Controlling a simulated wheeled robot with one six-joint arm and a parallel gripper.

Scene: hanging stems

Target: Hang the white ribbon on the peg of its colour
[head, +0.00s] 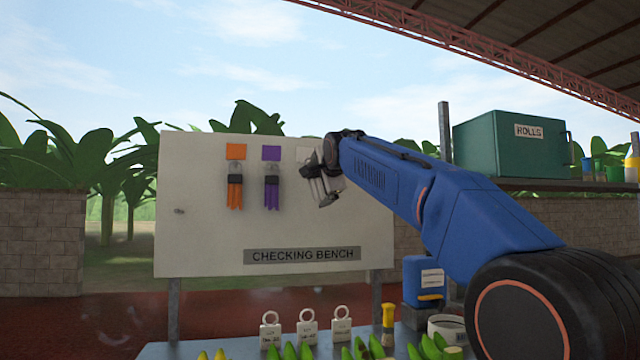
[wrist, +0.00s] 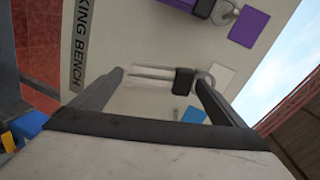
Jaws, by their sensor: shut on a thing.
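My gripper (head: 320,188) is at the front of the white board, just below the white square (head: 303,154). In the wrist view its two fingers (wrist: 160,79) reach toward the board. The white ribbon (wrist: 150,75), with a black band and a metal ring (wrist: 207,79), shows between the fingertips, its ring end toward the white square (wrist: 221,79). My gripper is shut on it. The ring lies close to the white square, but the white peg is hidden, and I cannot tell whether the ring is around it.
An orange ribbon (head: 235,194) and a purple ribbon (head: 272,192) hang under their squares on the board (head: 210,250). A blue square (wrist: 194,115) lies beyond the white one.

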